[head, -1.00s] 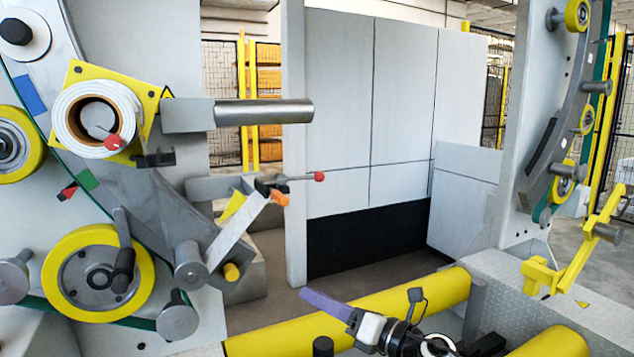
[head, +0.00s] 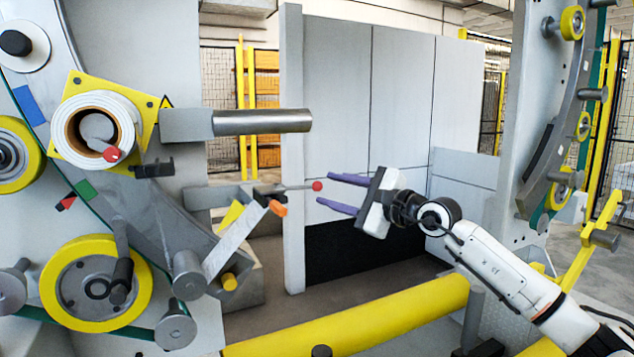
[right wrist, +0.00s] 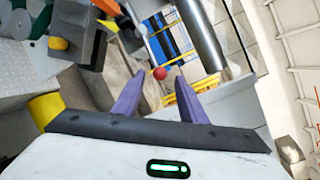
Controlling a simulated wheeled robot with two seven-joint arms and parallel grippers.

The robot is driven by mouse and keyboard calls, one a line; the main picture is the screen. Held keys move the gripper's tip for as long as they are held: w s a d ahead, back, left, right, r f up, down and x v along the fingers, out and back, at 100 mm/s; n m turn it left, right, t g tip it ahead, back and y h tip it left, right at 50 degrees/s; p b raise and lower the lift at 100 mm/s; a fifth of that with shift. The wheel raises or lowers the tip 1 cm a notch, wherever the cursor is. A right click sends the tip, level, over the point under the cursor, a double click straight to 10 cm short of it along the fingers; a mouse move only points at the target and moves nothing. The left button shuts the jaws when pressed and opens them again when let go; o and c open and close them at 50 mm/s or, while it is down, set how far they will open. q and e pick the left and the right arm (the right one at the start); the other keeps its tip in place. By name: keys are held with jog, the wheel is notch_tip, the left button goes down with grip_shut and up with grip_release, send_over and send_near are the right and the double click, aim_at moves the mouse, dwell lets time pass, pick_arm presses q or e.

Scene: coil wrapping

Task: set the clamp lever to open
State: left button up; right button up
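The clamp lever is a thin grey rod (head: 292,188) ending in a red ball knob (head: 317,186). It points right, roughly level, from a dark pivot beside an orange piece (head: 277,208). My right gripper (head: 326,189) is open and empty, with its two purple fingers pointing left at the knob. In the right wrist view, the knob (right wrist: 159,73) shows between the fingertips (right wrist: 162,84), seemingly just beyond them. I cannot tell whether they touch it. My left gripper is not in view.
A white tape roll (head: 92,130) on a yellow plate sits left, with another red-tipped handle (head: 112,155). A metal cylinder (head: 262,121) juts out above the lever. A grey post (head: 293,240) stands behind it. A yellow roller (head: 350,325) lies below.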

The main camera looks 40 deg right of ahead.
aim_at(321, 188)
jog(key=w, duration=0.1)
jog(key=w+p, duration=0.1)
jog(key=w, duration=0.1)
jog(key=shift+r, duration=0.25)
jog(key=shift+w+a+f+p, duration=0.15)
jog(key=shift+w+p, duration=0.15)
jog(key=shift+w, duration=0.3)
jog(key=shift+w+d+f+p, duration=0.1)
jog(key=shift+w+p, duration=0.15)
jog(key=shift+w, duration=0.35)
